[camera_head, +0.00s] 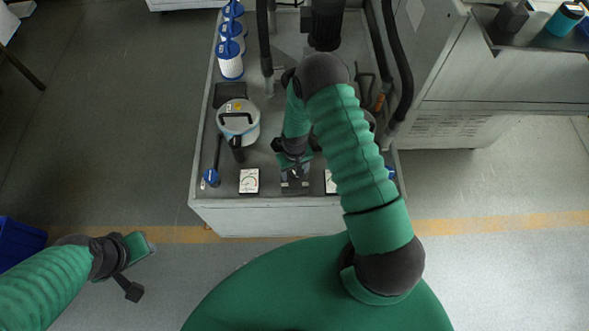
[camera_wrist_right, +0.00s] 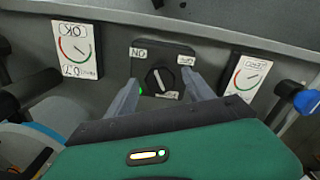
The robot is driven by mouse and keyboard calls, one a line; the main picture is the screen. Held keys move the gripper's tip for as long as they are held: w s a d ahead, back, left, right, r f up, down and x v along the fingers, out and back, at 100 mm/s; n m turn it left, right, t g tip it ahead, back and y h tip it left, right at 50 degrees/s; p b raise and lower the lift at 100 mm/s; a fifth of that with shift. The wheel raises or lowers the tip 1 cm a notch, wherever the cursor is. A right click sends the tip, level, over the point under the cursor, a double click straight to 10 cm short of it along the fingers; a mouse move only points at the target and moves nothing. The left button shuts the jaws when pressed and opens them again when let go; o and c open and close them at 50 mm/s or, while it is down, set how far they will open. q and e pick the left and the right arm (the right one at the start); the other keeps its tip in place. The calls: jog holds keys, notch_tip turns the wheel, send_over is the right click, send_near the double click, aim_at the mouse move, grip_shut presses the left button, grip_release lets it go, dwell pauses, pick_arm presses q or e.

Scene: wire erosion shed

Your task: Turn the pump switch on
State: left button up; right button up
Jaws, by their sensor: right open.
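The pump switch is a dark plate (camera_wrist_right: 142,54) with a round black knob (camera_wrist_right: 160,81) bearing a pale line, seen in the right wrist view. Small white labels sit around the knob, one reading ON. A green light shows at the plate's left, beside a finger. My right gripper (camera_wrist_right: 162,84) is open, its two fingers on either side of the knob; I cannot tell whether they touch it. In the head view my right gripper (camera_head: 294,181) is over the cabinet's front edge, largely covering the switch. My left gripper (camera_head: 140,262) is low at the left, away from the cabinet, its jaws unclear.
Dial gauges flank the switch, one on the left (camera_head: 249,181) and one on the right (camera_head: 330,182). A lidded canister (camera_head: 239,122), blue-topped filters (camera_head: 230,60) and dark hoses (camera_head: 397,55) stand on the cabinet. A blue bin (camera_head: 18,243) is at far left.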

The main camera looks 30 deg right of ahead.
notch_tip(320, 180, up, 17)
jog(key=shift+f, duration=0.1)
dwell(0.3)
jog(key=s+a+r+n+t, duration=0.2)
jog(key=s+a+r, duration=0.5)
jog(key=s+r, duration=0.2)
jog(key=shift+s+a+r+t, duration=0.15)
jog(key=shift+s+r+t, duration=0.2)
jog(key=shift+r, duration=0.35)
jog(key=shift+s, duration=0.15)
jog(key=shift+a, duration=0.15)
